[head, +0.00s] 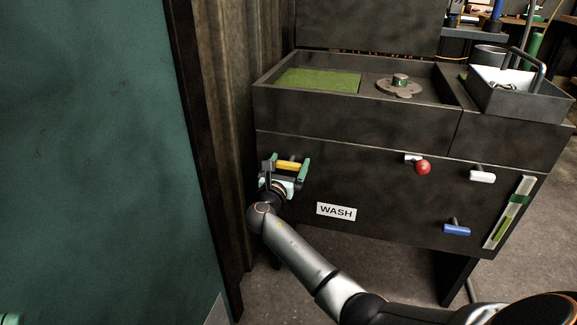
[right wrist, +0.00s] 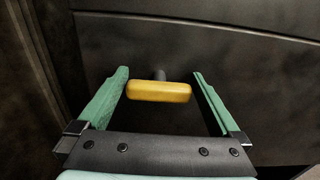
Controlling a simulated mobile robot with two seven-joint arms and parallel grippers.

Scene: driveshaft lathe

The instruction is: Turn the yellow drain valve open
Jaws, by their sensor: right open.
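The yellow drain valve (head: 289,164) is a short bar handle on the left of the dark wash cabinet's front. In the right wrist view the yellow handle (right wrist: 158,92) lies level, crosswise on a dark stem. My right gripper (head: 285,170) is open, with one green finger at each end of the handle. In the right wrist view the right gripper (right wrist: 160,74) shows small gaps beside the handle; the left finger is nearer. Whether either finger touches is hard to tell. A green piece at the bottom left corner appears to be my left gripper (head: 10,319), mostly cut off.
The cabinet front also has a red knob (head: 422,167), a white handle (head: 482,176), a blue handle (head: 456,229), a sight gauge (head: 509,212) and a WASH label (head: 336,212). A corrugated wall (head: 222,110) stands close left of the valve. An open basin (head: 380,105) is above.

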